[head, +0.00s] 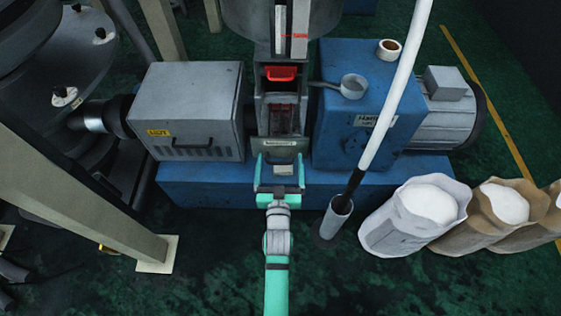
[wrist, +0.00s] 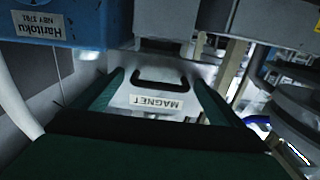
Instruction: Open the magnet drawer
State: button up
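The magnet drawer (wrist: 150,112) shows in the wrist view as a pale metal front with a black bar handle (wrist: 160,78) and a "MAGNET" label (wrist: 157,102), all upside down. In the head view the drawer front (head: 283,160) is low on the tower, mostly behind my gripper (head: 279,160). My gripper also shows in the wrist view (wrist: 158,75). Its green fingers are spread wide, one on each side of the handle, with a gap to it. Nothing is held between them. I cannot tell from these views whether the drawer front stands out from the tower.
A red handle (head: 281,73) sits higher on the tower. A grey box (head: 190,110) stands left, a blue machine (head: 345,100) right. A white pole (head: 395,90) rises from a floor holder (head: 333,222) right of my arm. Open sacks (head: 415,218) stand farther right.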

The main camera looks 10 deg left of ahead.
jog(key=s+d, duration=0.1)
jog(key=s, duration=0.9)
jog(key=shift+s+d, duration=0.3)
jog(key=shift+d, duration=0.05)
jog(key=shift+s, duration=0.1)
dwell(0.4)
jog(key=s+d+r+m+g+h, duration=0.1)
jog(key=s+d, duration=0.2)
jog(key=s, duration=0.9)
jog(key=s+d+r+g+h, duration=0.1)
jog(key=s+d, duration=0.3)
jog(key=s, duration=0.8)
jog(key=shift+s+r+m+h, duration=0.35)
jog(key=shift+r+m+h, duration=0.05)
